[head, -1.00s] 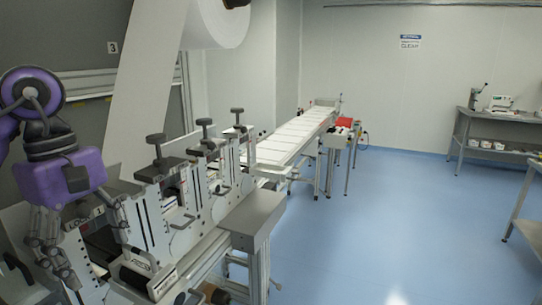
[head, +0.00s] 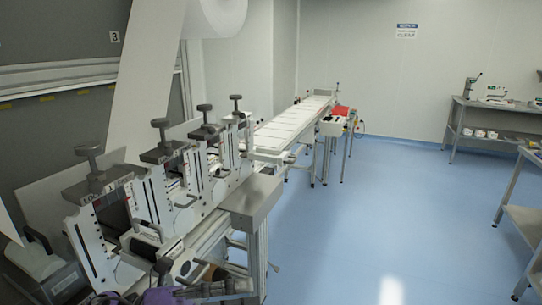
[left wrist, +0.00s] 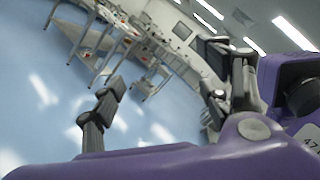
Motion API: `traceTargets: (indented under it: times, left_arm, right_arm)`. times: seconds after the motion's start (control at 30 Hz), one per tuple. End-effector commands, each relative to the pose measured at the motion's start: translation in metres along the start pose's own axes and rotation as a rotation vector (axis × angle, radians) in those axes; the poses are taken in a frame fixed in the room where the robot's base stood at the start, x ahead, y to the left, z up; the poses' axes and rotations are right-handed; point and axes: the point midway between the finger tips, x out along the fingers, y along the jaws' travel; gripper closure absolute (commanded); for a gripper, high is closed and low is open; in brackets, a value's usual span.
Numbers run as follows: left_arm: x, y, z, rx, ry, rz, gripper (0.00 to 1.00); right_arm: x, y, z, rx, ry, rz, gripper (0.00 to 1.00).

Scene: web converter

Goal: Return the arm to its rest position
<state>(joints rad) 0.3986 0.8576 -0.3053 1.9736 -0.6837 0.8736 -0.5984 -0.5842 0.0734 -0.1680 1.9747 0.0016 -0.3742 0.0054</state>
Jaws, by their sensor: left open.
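My left gripper shows in the left wrist view (left wrist: 160,104) with its dark jointed fingers spread wide apart and nothing between them. Behind the fingers are blue floor and tilted benches. In the head view, a purple part of my left arm (head: 168,297) shows low at the bottom edge, in front of the converter machine (head: 150,195). Most of the arm is cut off by the frame there. My right arm and gripper are in neither view.
The converter's row of stations with black knobs (head: 160,128) fills the left. A metal box (head: 252,197) juts out at its front. A white conveyor (head: 290,127) runs to the back. Grey benches (head: 527,215) stand at the right. The blue floor (head: 400,210) between is clear.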

Motion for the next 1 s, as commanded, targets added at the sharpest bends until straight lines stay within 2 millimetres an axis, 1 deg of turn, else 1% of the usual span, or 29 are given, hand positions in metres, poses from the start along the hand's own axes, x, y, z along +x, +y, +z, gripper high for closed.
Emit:
traceTargets:
  times: [0.03, 0.07, 0.13, 0.17, 0.2, 0.27, 0.3, 0.37, 0.4, 0.47, 0.5, 0.57, 0.6, 0.67, 0.7, 0.8, 0.83, 0.87, 0.9, 0.93, 1.0]
  left_arm:
    - [-0.005, 0.016, -0.003, -0.168, -0.168, 0.002, 0.3]
    - [-0.011, 0.027, -0.003, -0.265, -0.265, 0.006, 0.3]
    - [-0.031, 0.056, -0.008, -0.495, -0.491, 0.019, 0.3]
    - [-0.043, 0.07, -0.014, -0.593, -0.586, 0.027, 0.3]
    - [-0.059, 0.088, -0.024, -0.72, -0.708, 0.036, 0.3]
    - [-0.085, 0.115, -0.045, -0.902, -0.886, 0.051, 0.3]
    - [-0.101, 0.131, -0.063, -1.012, -0.993, 0.06, 0.3]
    - [-0.125, 0.152, -0.094, -1.169, -1.148, 0.072, 0.3]
    - [-0.141, 0.164, -0.118, -1.268, -1.25, 0.08, 0.3]
    - [-0.161, 0.178, -0.157, -1.41, -1.396, 0.089, 0.3]
    - [-0.173, 0.184, -0.184, -1.499, -1.489, 0.094, 0.3]
    - [-0.19, 0.191, -0.227, -1.627, -1.628, 0.1, 0.3]
    - [-0.199, 0.193, -0.257, -1.707, -1.719, 0.103, 0.3]
    - [-0.209, 0.193, -0.3, -1.819, -1.85, 0.106, 0.3]
    - [-0.214, 0.191, -0.327, -1.887, -1.93, 0.106, 0.3]
    - [-0.221, 0.182, -0.385, -2.026, -2.103, 0.102, 0.3]
    - [-0.222, 0.179, -0.399, -2.059, -2.146, 0.101, 0.3]
    - [-0.222, 0.176, -0.411, -2.088, -2.185, 0.098, 0.3]
    - [-0.216, 0.172, -0.386, -2.073, -2.145, 0.076, 0.3]
    - [-0.214, 0.17, -0.379, -2.072, -2.135, 0.069, 0.3]
    - [-0.211, 0.167, -0.373, -2.074, -2.125, 0.065, 0.3]
  right_arm:
    - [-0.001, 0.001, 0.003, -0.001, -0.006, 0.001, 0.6]
    - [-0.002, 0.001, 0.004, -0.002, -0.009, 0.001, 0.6]
    - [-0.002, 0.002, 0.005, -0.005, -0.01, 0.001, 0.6]
    - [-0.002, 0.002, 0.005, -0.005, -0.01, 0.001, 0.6]
    - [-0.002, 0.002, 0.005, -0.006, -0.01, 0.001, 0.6]
    - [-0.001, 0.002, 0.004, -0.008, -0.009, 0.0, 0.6]
    - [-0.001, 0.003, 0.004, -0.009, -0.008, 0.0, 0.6]
    - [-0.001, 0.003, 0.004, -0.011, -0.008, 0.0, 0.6]
    - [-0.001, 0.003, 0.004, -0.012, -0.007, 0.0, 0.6]
    - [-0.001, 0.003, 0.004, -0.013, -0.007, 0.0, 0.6]
    - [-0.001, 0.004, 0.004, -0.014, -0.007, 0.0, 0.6]
    - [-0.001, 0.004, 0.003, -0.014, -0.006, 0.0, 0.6]
    - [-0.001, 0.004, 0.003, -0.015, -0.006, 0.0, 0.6]
    - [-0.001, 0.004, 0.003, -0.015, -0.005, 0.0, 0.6]
    - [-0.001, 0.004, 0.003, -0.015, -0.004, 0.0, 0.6]
    - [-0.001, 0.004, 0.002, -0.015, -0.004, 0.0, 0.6]
    - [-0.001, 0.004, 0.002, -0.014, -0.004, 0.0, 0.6]
    - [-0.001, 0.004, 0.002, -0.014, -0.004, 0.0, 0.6]
    - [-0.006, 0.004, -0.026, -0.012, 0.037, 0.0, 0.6]
    - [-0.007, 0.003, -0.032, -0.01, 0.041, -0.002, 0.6]
    - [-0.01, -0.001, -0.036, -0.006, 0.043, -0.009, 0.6]
